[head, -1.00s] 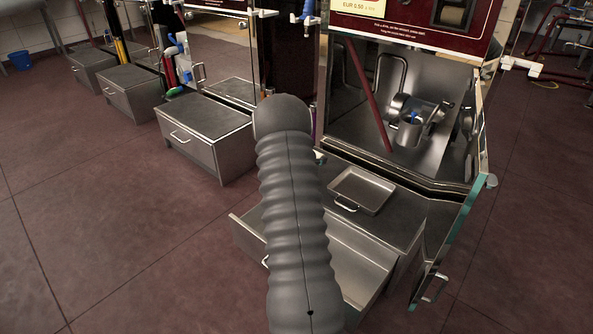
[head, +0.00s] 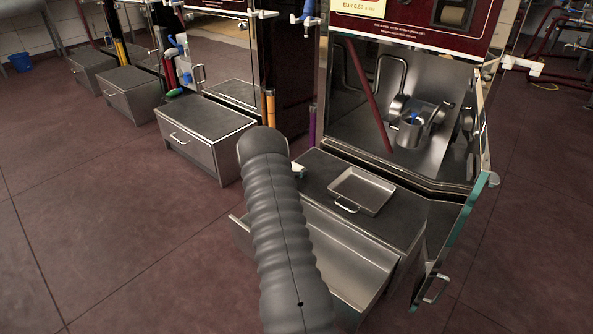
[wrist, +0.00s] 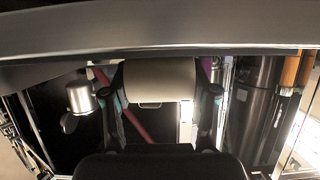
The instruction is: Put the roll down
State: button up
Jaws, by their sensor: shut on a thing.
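The roll (wrist: 160,82) is a pale, off-white cylinder that lies crosswise in the wrist view. My gripper (wrist: 162,92) is shut on it, with one dark finger at each end. In the head view my grey ribbed arm hides most of the gripper and the roll. Only a small pale bit shows beside the arm's far end, near the left edge of the grey counter top (head: 316,176). I cannot tell whether the roll touches a surface.
A shallow metal tray (head: 362,190) lies on the counter top. Below it an open, empty-looking drawer (head: 345,265) juts forward. A closed step box (head: 205,135) stands to the left. A metal edge (wrist: 160,35) crosses the top of the wrist view.

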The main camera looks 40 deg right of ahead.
jog(key=shift+f, duration=0.15)
jog(key=o, duration=1.2)
jog(key=shift+f+b, duration=0.1)
jog(key=shift+b, duration=0.35)
